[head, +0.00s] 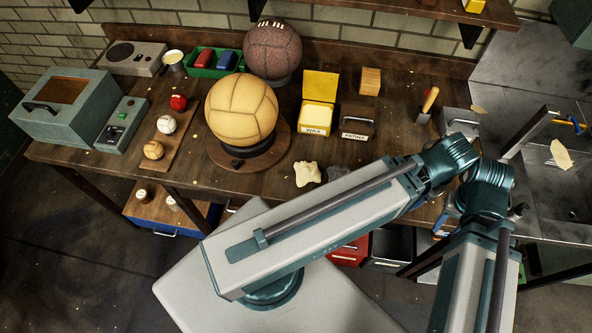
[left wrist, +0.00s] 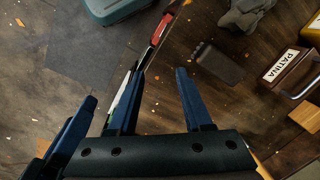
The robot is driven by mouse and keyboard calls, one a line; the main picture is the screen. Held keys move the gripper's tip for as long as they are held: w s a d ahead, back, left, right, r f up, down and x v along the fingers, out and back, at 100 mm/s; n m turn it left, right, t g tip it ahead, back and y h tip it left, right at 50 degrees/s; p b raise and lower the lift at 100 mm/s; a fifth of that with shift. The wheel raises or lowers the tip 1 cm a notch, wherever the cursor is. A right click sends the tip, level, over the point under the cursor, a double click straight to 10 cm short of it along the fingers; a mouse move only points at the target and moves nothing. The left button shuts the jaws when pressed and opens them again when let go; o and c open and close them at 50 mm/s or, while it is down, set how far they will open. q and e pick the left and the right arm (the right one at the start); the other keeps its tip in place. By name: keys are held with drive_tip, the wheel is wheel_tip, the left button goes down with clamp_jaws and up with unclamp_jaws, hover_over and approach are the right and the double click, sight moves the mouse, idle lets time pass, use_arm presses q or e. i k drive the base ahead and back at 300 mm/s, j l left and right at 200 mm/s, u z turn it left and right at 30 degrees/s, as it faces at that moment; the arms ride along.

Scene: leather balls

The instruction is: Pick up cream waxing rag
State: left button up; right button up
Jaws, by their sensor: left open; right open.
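The cream waxing rag (head: 308,173) lies crumpled on the wooden bench in the head view, in front of the wax box. My arm links cover the right middle of the head view. I cannot make out the fingers of my right gripper.
The wax box (head: 317,118), patina box (head: 357,122) and a ball on a round stand (head: 241,110) are behind the rags.

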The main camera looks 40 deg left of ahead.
sight(306, 173)
drive_tip(key=k+j, duration=0.7)
drive_tip(key=j, duration=0.2)
